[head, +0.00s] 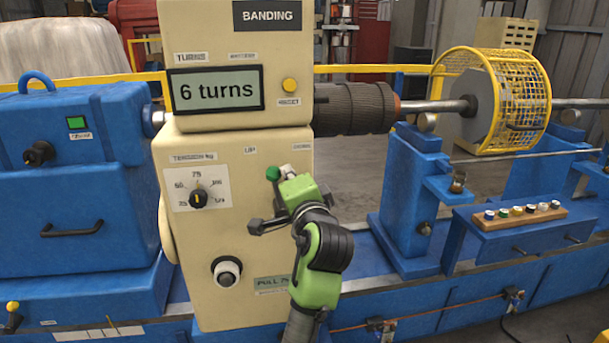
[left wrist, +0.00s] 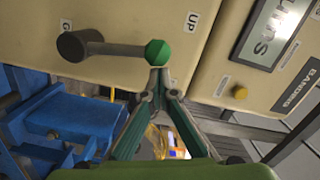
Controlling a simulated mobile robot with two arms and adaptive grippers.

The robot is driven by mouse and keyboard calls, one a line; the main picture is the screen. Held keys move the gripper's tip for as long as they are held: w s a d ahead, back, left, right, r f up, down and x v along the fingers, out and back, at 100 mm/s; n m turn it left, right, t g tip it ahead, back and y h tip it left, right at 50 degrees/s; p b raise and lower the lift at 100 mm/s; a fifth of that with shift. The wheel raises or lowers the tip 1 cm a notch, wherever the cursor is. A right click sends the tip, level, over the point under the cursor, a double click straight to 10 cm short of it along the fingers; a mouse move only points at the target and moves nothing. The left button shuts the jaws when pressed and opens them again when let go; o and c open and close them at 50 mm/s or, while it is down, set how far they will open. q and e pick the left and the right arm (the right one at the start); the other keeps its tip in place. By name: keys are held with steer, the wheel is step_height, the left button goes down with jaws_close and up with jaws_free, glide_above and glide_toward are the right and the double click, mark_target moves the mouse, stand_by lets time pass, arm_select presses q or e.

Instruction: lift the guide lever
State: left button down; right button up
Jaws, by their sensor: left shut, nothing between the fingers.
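The guide lever shows in the left wrist view as a dark round pivot and a thin dark rod ending in a green ball knob (left wrist: 158,53). In the head view I see the green knob (head: 273,173) on the cream panel; my gripper hides part of the lever. My left gripper (head: 289,181) is just beside the knob. In the left wrist view its fingertips (left wrist: 160,74) are together, with nothing between them, right by the ball's lower side. I cannot tell whether they touch it. My right gripper is not in view.
The cream control box has a "6 turns" display (head: 216,88), a tension dial (head: 198,198) and a lower black-and-white knob (head: 227,271). A dark roller (head: 352,108) and a yellow cage (head: 520,90) stand to the right. A wooden strip (head: 520,216) holds several small pieces.

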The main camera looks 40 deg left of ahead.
mark_target(271, 174)
arm_select(q)
steer(key=shift+s+a+n, duration=0.7)
steer(key=shift+s+n, duration=0.15)
steer(key=shift+n, duration=0.25)
steer(key=shift+s+a+f+n+h, duration=0.1)
steer(key=shift+s+a+n+h, duration=0.2)
steer(key=shift+s+a+n, duration=0.25)
steer(key=shift+d, duration=0.1)
